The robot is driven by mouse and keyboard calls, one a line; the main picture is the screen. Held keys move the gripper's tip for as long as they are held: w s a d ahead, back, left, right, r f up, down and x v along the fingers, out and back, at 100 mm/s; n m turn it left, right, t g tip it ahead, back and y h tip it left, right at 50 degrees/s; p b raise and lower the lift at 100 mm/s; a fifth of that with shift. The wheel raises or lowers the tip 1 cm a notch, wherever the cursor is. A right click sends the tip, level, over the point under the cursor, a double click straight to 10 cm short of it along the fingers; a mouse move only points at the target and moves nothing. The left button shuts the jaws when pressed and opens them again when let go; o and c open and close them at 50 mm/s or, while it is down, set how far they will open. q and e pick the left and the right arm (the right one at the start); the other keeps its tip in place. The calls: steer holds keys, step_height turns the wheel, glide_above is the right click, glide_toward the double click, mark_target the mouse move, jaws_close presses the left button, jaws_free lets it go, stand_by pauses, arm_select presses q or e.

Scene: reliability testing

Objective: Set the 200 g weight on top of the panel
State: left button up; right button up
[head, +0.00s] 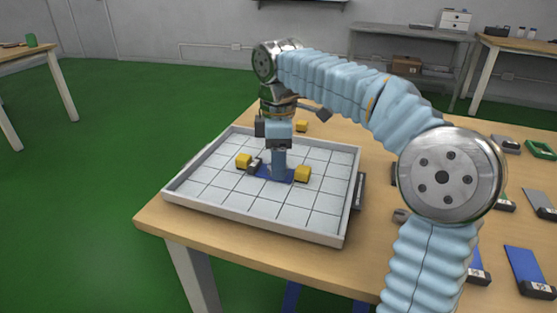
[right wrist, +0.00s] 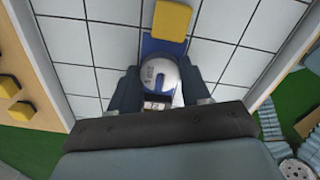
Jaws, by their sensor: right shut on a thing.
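My right gripper (head: 278,172) points straight down over the middle of the white tiled tray (head: 338,229). In the right wrist view it is shut on a round silver weight (right wrist: 157,70), with one finger at each side. A blue panel (head: 262,172) shows around the fingertips, and in the right wrist view it lies under and beyond the weight (right wrist: 150,45). I cannot tell whether the weight touches the panel. Yellow blocks stand near the panel's left end (head: 243,160) and right end (head: 303,174). My left gripper is not in view.
A small grey piece (head: 254,165) is beside the left block. Another yellow block (head: 302,126) stands on the table behind the tray. Blue (head: 524,262) and green (head: 541,149) items lie at the table's right. The tray's front tiles are clear.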

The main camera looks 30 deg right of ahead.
steer(key=shift+f, duration=0.2)
steer(key=o, duration=1.2)
steer(key=shift+r, duration=0.1)
step_height(320, 180, up, 12)
steer(key=p, duration=0.3)
steer(key=shift+r+p, duration=0.15)
steer(key=shift+p, duration=0.25)
